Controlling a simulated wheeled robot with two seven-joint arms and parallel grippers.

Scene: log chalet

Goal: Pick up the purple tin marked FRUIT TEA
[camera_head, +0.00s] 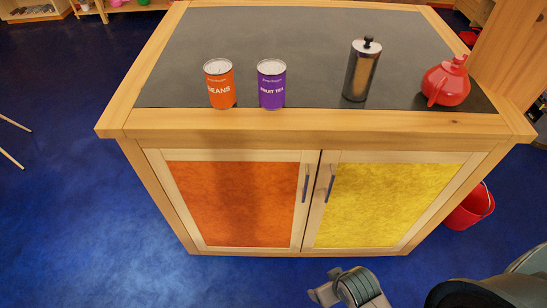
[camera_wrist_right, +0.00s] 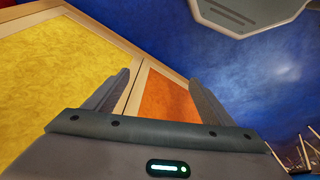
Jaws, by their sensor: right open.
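The purple tin marked FRUIT TEA (camera_head: 271,85) stands upright near the front edge of the counter, just right of the orange BEANS tin (camera_head: 220,84) with a small gap between them. My right gripper (camera_wrist_right: 155,82) is open and empty, its two fingers apart in the right wrist view, where the cabinet doors show beyond them. In the head view the right gripper (camera_head: 323,284) is low, in front of the cabinet and well below the countertop. The purple tin is not visible in the right wrist view. My left gripper is not in view.
The counter (camera_head: 320,122) has a wooden rim around a dark top (camera_head: 300,35). A metal canister (camera_head: 361,72) and a red teapot (camera_head: 446,82) stand to the right. A wooden post (camera_head: 510,50) rises at the right. A red bucket (camera_head: 468,208) is on the floor. The countertop behind the tins is clear.

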